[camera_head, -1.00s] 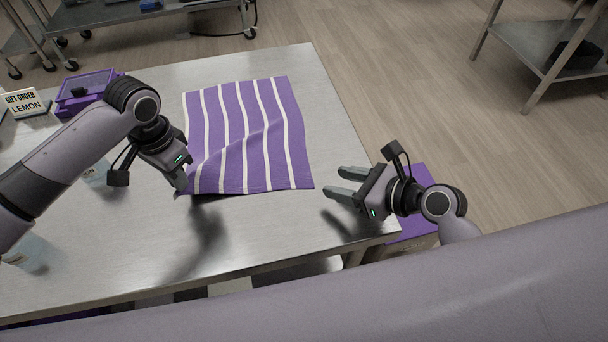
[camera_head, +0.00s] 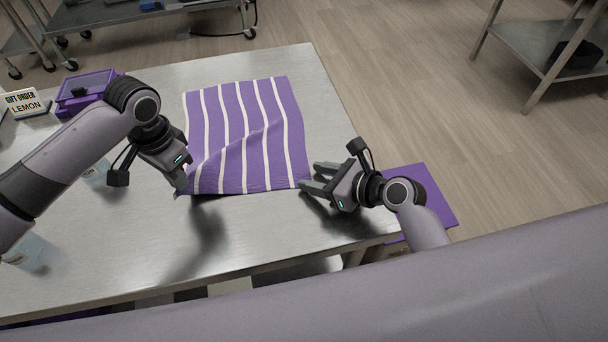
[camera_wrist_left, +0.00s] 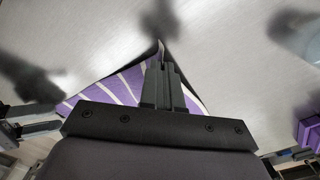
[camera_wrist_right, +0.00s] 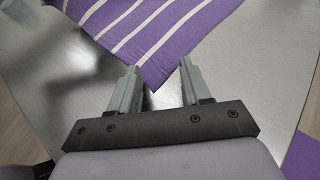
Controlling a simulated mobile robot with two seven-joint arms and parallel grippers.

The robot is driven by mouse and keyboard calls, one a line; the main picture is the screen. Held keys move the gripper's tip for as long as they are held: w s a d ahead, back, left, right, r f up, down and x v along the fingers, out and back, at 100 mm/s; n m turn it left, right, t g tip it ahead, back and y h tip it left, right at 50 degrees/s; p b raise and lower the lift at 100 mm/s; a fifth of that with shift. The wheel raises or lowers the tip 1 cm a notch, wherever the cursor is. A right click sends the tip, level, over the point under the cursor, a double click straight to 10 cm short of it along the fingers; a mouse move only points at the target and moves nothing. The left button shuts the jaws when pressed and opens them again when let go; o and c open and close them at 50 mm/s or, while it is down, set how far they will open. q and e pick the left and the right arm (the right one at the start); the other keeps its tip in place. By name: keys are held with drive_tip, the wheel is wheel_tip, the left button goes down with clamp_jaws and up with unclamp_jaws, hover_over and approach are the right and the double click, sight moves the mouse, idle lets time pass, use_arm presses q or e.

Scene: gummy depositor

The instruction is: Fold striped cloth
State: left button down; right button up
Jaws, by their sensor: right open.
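The striped cloth (camera_head: 245,130), purple with white stripes, lies spread on the metal table, with a slight ripple running toward its near left corner. My left gripper (camera_head: 181,186) is at that near left corner. In the left wrist view its fingers (camera_wrist_left: 162,85) are together with the cloth (camera_wrist_left: 125,88) running up to them, and the corner looks pinched and slightly raised. My right gripper (camera_head: 308,178) is at the near right corner. In the right wrist view its open fingers (camera_wrist_right: 160,85) stand on either side of the cloth's corner (camera_wrist_right: 157,78).
The metal table (camera_head: 275,225) is clear in front of the cloth. A purple tray (camera_head: 85,88) and a "GIFT ORDER LEMON" sign (camera_head: 24,103) stand at the left. Clear containers (camera_head: 28,252) are partly behind my left arm. A purple-topped box (camera_head: 432,195) is beyond the right edge.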

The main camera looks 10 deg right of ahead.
drive_tip(key=shift+w+a+f, duration=0.1)
drive_tip(key=shift+w+a, duration=0.1)
drive_tip(key=shift+f, duration=0.25)
clamp_jaws()
drive_tip(key=shift+r, duration=2.65)
